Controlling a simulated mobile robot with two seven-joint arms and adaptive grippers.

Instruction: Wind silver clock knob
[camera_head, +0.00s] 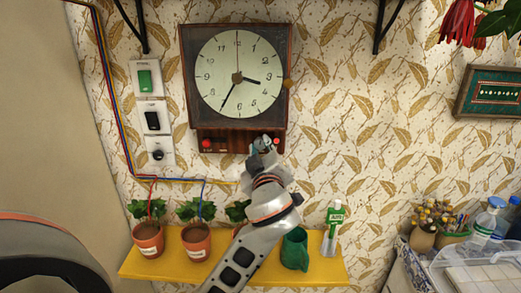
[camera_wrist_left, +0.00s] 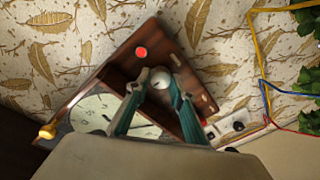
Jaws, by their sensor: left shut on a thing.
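The wall clock (camera_head: 238,72) has a dark wooden case and a pale round dial, with a wooden control panel (camera_head: 222,141) below it. In the left wrist view the silver knob (camera_wrist_left: 160,78) is a small round piece on that panel. My left gripper (camera_head: 263,146) reaches up from below to the panel's right part. In the left wrist view its two teal fingers (camera_wrist_left: 160,84) are on either side of the silver knob, shut on it. In the head view the gripper hides the knob. My right gripper is in neither view.
A red button (camera_wrist_left: 141,52) and another red knob (camera_head: 207,143) sit on the panel. Switches (camera_head: 152,117) are on the wall at left. Below, a yellow shelf (camera_head: 320,271) holds potted plants (camera_head: 148,238), a green cup (camera_head: 295,250) and a tube (camera_head: 334,225).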

